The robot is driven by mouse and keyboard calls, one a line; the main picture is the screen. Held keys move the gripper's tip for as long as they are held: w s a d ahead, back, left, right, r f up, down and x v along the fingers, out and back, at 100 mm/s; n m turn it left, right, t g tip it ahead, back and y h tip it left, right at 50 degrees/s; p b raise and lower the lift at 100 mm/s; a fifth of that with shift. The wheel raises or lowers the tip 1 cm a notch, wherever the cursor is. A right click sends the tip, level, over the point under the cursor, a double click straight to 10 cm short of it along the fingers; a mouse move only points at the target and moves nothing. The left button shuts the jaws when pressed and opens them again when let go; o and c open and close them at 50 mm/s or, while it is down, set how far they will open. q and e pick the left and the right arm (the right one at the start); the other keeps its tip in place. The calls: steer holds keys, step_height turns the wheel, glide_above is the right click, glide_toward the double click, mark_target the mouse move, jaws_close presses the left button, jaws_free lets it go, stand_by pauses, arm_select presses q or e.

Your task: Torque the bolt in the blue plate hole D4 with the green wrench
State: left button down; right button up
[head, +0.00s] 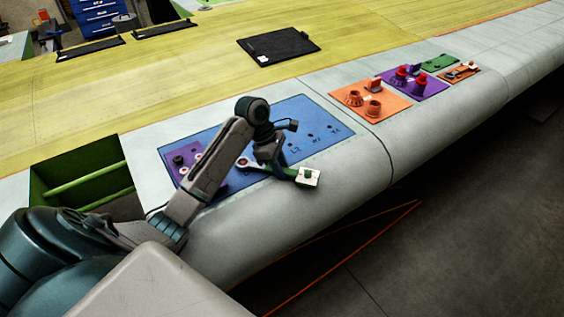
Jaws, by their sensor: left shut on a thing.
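The blue plate (336,127) lies on the grey wing surface, with a few dark holes showing on its right part. My left gripper (279,170) is shut on the green wrench (307,175) over the plate's front edge. The wrench's pale ring end (243,163) points left over the plate, and a white block with a green top is at its right end. A red spot shows at the ring end; I cannot tell whether the ring sits around a bolt. Hole D4 cannot be told apart, as the labels are too small and my arm hides part of the plate. My right gripper is not in view.
A purple plate (186,152) with small round parts lies at the blue plate's left. Orange (389,99) and purple (434,88) plates with red and orange parts lie to the right. A black tablet (278,45) lies behind. An open green bay (80,170) is at left.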

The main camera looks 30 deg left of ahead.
arm_select(q)
steer(key=shift+s, duration=0.2)
steer(key=shift+s+m, duration=0.1)
steer(key=shift+m, duration=0.2)
steer(key=shift+s+d+m+g, duration=0.25)
steer(key=shift+s+m+g, duration=0.35)
steer(key=shift+s+m, duration=0.55)
steer(key=shift+r, duration=0.15)
